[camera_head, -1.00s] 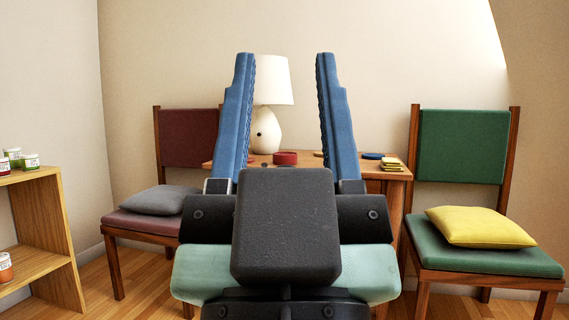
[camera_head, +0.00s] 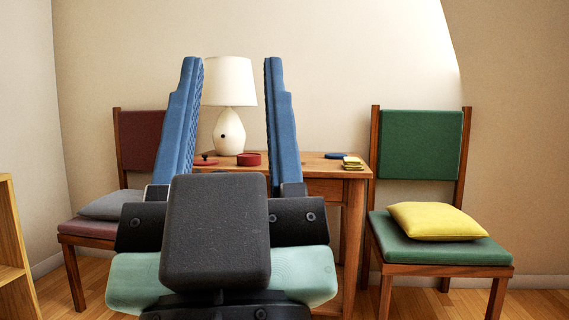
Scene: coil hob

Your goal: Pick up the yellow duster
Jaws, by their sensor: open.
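A small folded yellow item (camera_head: 352,162), with dark bands between its layers, lies at the right end of the wooden table (camera_head: 318,172). It looks like the yellow duster, though it is small in view. My gripper (camera_head: 231,62) is open and empty, its two blue fingers pointing forward and spread apart in front of the lamp. The yellow item is to the right of the right finger and farther away, apart from it. The gripper body hides the table's left and lower front.
A white lamp (camera_head: 229,130), a red round tin (camera_head: 249,159) and a blue disc (camera_head: 338,155) stand on the table. A green chair (camera_head: 440,250) with a yellow cushion (camera_head: 436,221) is at right, a red chair (camera_head: 92,228) at left. A wooden shelf (camera_head: 12,250) is at far left.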

